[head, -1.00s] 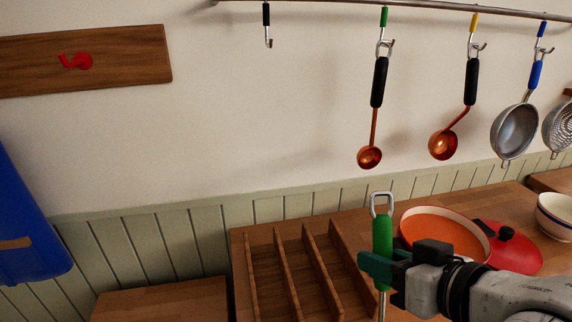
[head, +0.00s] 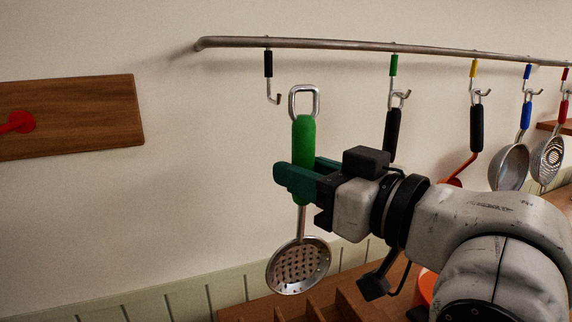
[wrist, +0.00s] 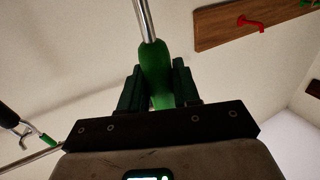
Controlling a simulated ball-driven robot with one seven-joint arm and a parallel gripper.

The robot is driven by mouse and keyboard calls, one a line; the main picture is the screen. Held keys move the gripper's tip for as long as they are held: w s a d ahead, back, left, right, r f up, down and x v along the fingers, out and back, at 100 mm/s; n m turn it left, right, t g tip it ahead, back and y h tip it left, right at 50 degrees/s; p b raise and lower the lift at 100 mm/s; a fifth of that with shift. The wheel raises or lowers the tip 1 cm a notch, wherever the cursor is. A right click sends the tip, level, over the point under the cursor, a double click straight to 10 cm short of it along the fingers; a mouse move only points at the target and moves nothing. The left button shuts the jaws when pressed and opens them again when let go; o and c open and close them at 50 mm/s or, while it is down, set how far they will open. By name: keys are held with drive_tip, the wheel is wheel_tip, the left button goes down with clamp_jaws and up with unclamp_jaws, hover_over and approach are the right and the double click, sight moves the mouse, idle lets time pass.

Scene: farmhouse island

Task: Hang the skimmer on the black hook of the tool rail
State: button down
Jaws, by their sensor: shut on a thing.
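The skimmer has a green handle (head: 304,145), a metal loop (head: 304,101) at its top and a perforated metal bowl (head: 298,266) at its lower end. My gripper (head: 297,180) is shut on the green handle and holds the skimmer nearly upright, loop up. The wrist view also shows the handle (wrist: 155,70) between the fingers (wrist: 157,88). The black hook (head: 270,80) hangs empty from the left end of the tool rail (head: 330,43). In the head view the loop appears just right of and slightly below the hook's tip, apart from it; the depth between them is unclear.
Right of the black hook, the green hook (head: 394,68) holds a black-handled tool partly hidden by my arm. Further right hang a ladle (head: 476,130) and strainers (head: 512,165). A wooden board with a red hook (head: 18,122) is on the wall at left. A slotted wooden tray (head: 315,305) lies below.

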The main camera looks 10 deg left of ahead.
idle(0.4)
drive_tip(key=w+a+f, duration=0.1)
drive_tip(key=w+a, duration=0.5)
drive_tip(key=w, duration=0.3)
drive_tip(key=shift+f, duration=0.35)
idle(0.8)
drive_tip(key=shift+a, duration=0.1)
idle(0.4)
drive_tip(key=c, duration=1.2)
unclamp_jaws()
drive_tip(key=shift+o, duration=0.2)
drive_tip(key=o, duration=0.5)
